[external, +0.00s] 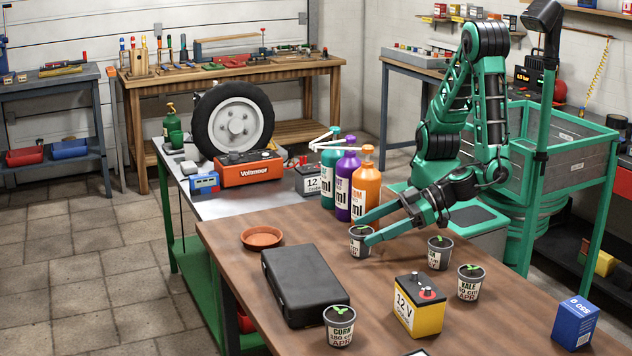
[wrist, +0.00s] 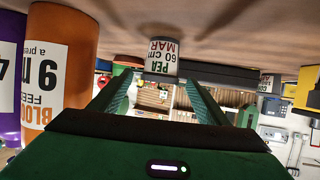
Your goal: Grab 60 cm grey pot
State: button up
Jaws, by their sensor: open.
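The small grey pot (external: 358,243) with a green seedling stands upright on the brown table (external: 225,235), partly hidden behind my fingers. In the wrist view, which is upside down, this pot (wrist: 163,57) shows a white label reading PEA, 60 cm, MAR. My gripper (external: 367,229) is open and low over the table, with its fingertips at the pot, one on each side in the picture. In the wrist view my gripper (wrist: 160,82) has the pot just past its tips, centred between the fingers. I cannot tell whether they touch.
An orange bottle (external: 366,186) and a purple bottle (external: 347,185) stand close behind the pot. Other pots are a corn pot (external: 340,327), a kale pot (external: 468,283) and another pot (external: 439,253). A black case (external: 304,284), terracotta saucer (external: 261,237) and yellow battery (external: 418,306) are also there.

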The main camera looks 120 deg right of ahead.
aim_at(347, 255)
jog(key=shift+x, duration=3.45)
jog(key=shift+f, duration=0.1)
jog(key=shift+s, duration=0.1)
jog(key=c, duration=1.2)
